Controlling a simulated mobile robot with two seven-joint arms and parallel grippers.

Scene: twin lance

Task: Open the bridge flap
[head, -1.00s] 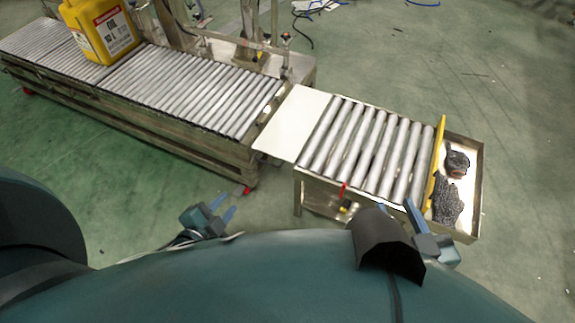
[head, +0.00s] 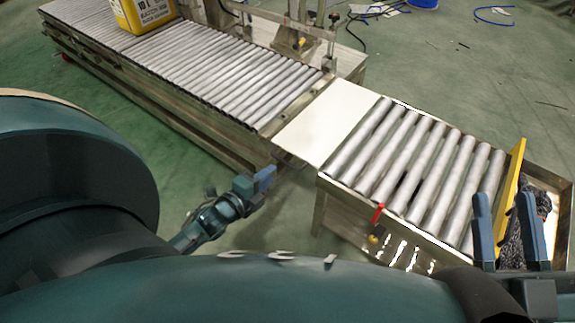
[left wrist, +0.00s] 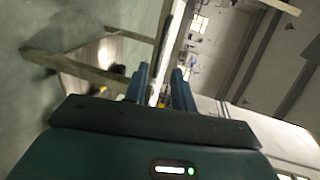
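The bridge flap looks to be the flat cream plate (head: 328,122) that lies level across the gap between the long roller conveyor (head: 215,58) and the short roller table (head: 415,170). My left gripper (head: 265,177) is in the head view, below and left of the flap's near corner, apart from it. In the left wrist view its two fingers (left wrist: 161,88) stand apart with nothing between them. My right gripper (head: 507,228) has its fingers spread at the near right end of the short table, in front of the yellow bar (head: 511,185); I cannot tell whether it touches anything.
A red handle (head: 378,214) sits on the short table's near side. A yellow jug (head: 146,12) stands on the long conveyor. A tray (head: 566,212) with dark lumps is beyond the yellow bar. Green floor (head: 110,110) is open in front of the long conveyor.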

